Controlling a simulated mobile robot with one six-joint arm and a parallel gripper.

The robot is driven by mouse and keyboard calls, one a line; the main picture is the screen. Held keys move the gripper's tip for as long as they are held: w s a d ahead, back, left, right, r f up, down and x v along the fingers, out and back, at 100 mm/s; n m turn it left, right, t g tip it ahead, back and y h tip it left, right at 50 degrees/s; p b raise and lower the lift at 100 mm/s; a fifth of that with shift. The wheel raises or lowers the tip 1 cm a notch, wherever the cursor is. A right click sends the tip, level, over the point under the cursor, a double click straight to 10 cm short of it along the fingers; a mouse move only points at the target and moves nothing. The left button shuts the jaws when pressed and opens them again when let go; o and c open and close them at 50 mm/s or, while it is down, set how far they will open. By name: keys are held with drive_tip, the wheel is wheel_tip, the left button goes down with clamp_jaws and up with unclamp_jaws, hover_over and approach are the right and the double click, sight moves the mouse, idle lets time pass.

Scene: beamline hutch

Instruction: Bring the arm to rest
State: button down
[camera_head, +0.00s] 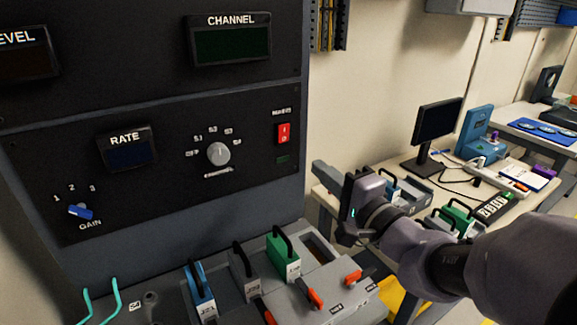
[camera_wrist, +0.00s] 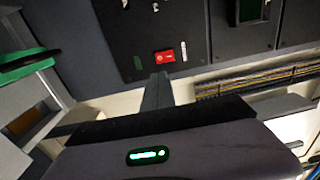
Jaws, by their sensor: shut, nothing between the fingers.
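My arm reaches in from the right edge of the head view. My gripper (camera_head: 322,172) is held in the air in front of the right side of the dark control panel (camera_head: 250,120), above the bench. Its fingers are shut and empty. In the wrist view the closed fingers (camera_wrist: 157,90) point at the panel, just below a red rocker switch (camera_wrist: 165,56). The same red switch (camera_head: 284,133) shows in the head view, to the upper left of the fingers. I cannot tell the exact gap between fingertips and panel.
Below the panel, a grey rack (camera_head: 335,283) holds blue, grey and green handled modules, with orange levers in front. A bench (camera_head: 420,172) behind my gripper carries a monitor (camera_head: 438,122), more modules and cables. Teal hooks (camera_head: 101,300) stand at lower left.

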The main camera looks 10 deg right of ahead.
drive_tip(key=s+a+f+n+g+y, duration=0.25)
drive_tip(key=s+a+n+g, duration=0.2)
drive_tip(key=s+a, duration=0.3)
drive_tip(key=s+a+f+n+g+y, duration=0.1)
drive_tip(key=s+a+f+n+g, duration=0.3)
drive_tip(key=s+a+g, duration=0.4)
drive_tip(key=s+d+f+n+h, duration=0.1)
drive_tip(key=s+d+f+h, duration=0.3)
drive_tip(key=s+d+h, duration=0.2)
drive_tip(key=shift+s+d+f+t+h, duration=0.25)
drive_tip(key=shift+d+f+t+h, duration=0.15)
drive_tip(key=shift+d+h, duration=0.45)
drive_tip(key=shift+d+n, duration=0.15)
drive_tip(key=shift+n, duration=0.1)
